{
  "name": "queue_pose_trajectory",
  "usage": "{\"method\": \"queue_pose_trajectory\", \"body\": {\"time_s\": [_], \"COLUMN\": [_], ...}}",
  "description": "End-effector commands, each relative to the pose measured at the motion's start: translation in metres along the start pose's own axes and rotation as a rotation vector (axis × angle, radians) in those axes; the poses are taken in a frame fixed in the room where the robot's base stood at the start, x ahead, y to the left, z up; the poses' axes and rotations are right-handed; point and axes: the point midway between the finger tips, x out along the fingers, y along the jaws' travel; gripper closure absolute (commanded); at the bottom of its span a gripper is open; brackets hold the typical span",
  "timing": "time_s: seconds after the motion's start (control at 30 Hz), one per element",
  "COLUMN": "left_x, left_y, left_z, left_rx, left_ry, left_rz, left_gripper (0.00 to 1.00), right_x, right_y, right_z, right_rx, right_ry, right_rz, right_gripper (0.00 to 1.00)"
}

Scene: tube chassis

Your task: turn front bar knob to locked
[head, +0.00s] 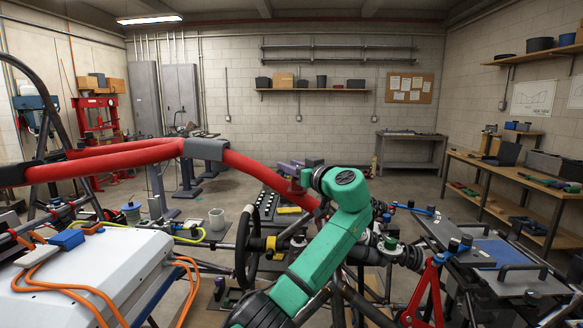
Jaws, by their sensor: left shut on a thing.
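The red padded bar (255,170) of the tube chassis curves across the middle of the head view, with a grey sleeve (206,149) around part of it. My green left arm rises from the bottom centre and bends over at the bar's right part. My left gripper (293,172) is at its far end, by the bar, shut on what appears to be the front bar knob. The knob itself is mostly hidden by the gripper and wrist, so its turn position cannot be told. My right gripper is not in view.
A black steering wheel (246,246) stands left of my forearm. A white box (92,275) with orange cables fills the lower left. Red suspension struts (427,290) and a black-handled tray (520,279) lie at right. The floor beyond the chassis is mostly open.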

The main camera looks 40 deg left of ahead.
Motion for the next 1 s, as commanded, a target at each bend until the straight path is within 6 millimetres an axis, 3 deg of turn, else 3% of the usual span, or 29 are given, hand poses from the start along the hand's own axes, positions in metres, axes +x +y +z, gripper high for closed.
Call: {"method": "queue_pose_trajectory", "body": {"time_s": [0.2, 0.23, 0.3, 0.7, 0.83, 1.0], "left_x": [0.000, 0.000, 0.000, -0.007, -0.034, -0.086], "left_y": [-0.001, -0.001, -0.001, 0.000, 0.001, 0.001], "left_z": [-0.002, -0.002, -0.002, 0.002, 0.006, 0.007], "left_rx": [-0.002, -0.002, -0.002, -0.002, -0.003, -0.005], "left_ry": [0.003, 0.003, 0.003, 0.002, 0.001, 0.001], "left_rz": [0.000, 0.000, 0.000, 0.002, 0.005, 0.006], "left_gripper": [1.00, 0.58, 0.32, 0.32, 0.32, 0.32], "right_x": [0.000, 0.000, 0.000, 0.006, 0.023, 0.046], "right_y": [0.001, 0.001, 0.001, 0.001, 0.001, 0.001], "right_z": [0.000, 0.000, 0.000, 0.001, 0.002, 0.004], "right_rx": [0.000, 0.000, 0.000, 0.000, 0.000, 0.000], "right_ry": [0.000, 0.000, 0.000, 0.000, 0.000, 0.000], "right_rz": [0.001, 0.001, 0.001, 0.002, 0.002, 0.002], "right_gripper": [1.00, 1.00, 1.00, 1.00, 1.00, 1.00]}}
